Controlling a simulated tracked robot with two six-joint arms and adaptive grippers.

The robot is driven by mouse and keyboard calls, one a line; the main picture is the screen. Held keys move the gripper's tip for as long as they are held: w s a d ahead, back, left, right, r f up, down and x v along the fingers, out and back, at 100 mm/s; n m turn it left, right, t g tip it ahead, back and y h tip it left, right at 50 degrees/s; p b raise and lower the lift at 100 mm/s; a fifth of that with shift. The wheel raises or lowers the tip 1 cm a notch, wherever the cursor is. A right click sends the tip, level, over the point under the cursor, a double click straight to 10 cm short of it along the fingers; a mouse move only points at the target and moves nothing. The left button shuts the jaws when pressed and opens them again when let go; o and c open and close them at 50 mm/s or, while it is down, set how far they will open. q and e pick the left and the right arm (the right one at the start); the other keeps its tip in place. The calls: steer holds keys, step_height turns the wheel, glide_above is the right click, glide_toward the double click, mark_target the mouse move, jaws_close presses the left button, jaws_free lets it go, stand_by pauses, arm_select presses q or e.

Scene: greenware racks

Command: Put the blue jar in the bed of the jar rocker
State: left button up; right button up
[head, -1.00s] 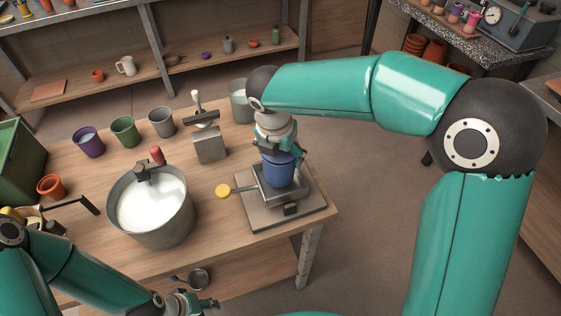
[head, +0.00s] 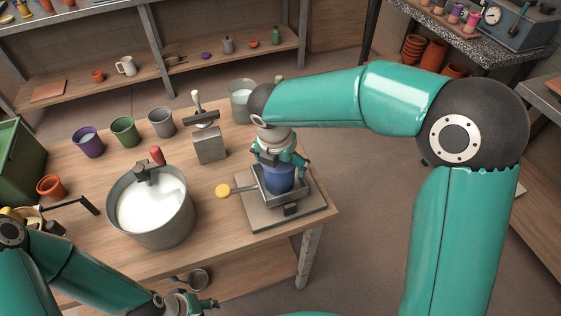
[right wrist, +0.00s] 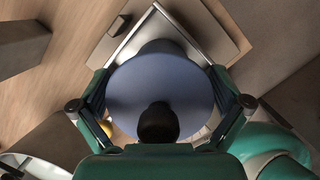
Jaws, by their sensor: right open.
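The blue jar (head: 279,180) stands upright in the bed of the jar rocker (head: 290,215), inside the grey tray's raised walls. The rocker has a yellow-knobbed handle (head: 223,190) at its left. In the right wrist view the jar's round blue top (right wrist: 160,85) fills the middle, with a dark round shape over its near part. My right gripper (head: 281,166) is open, its fingers (right wrist: 162,103) spread on either side of the jar's top. My left gripper (head: 204,303) is low at the bottom edge, away from the jar; its jaw opening is unclear.
A large bucket of white liquid (head: 150,203) stands left of the rocker. Purple (head: 88,142), green (head: 124,131) and grey (head: 161,123) cups line the table's back. A grey block with a lever (head: 208,145) stands behind the rocker, and a pail (head: 241,103) farther back.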

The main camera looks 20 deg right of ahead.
steer(key=v, duration=1.2)
